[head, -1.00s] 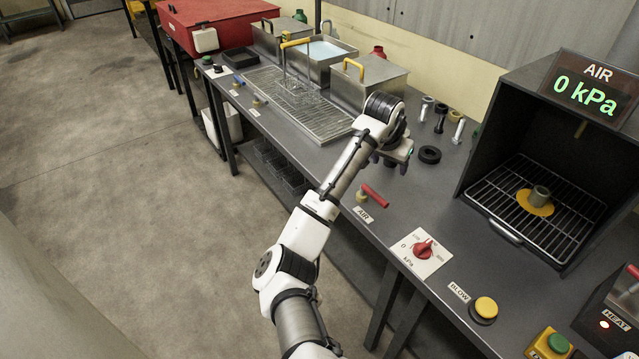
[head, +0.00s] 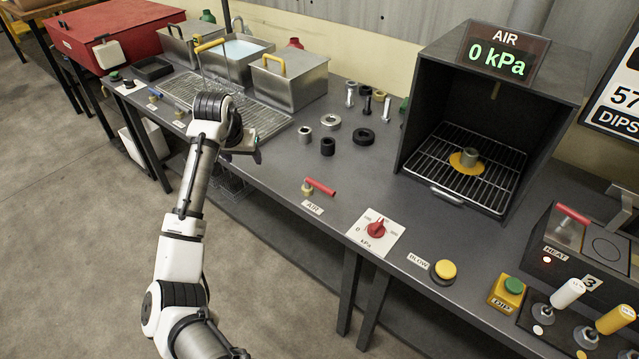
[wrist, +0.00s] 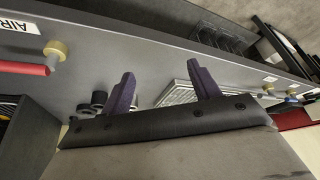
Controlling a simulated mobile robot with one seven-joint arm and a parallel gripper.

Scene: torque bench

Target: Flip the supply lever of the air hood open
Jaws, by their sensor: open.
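The supply lever (head: 320,187) is a red handle on a brass valve near the bench's front edge, behind the AIR label (head: 312,208). In the wrist view the red lever (wrist: 24,68) is at the upper left, beside its brass fitting. The air hood (head: 470,120) is a dark box at the right; its display (head: 497,58) reads 0 kPa. My gripper (head: 256,152) is left of the lever in the head view, over the bench near the drain rack. In the wrist view its two purple fingers (wrist: 165,90) are apart with nothing between them.
A red pressure knob (head: 376,229) and a yellow BLOW button (head: 445,270) sit right of the lever. Several rings and bolts stand behind it, including a black ring (head: 363,137). A drain rack (head: 262,118) and metal tanks (head: 290,84) are at the left.

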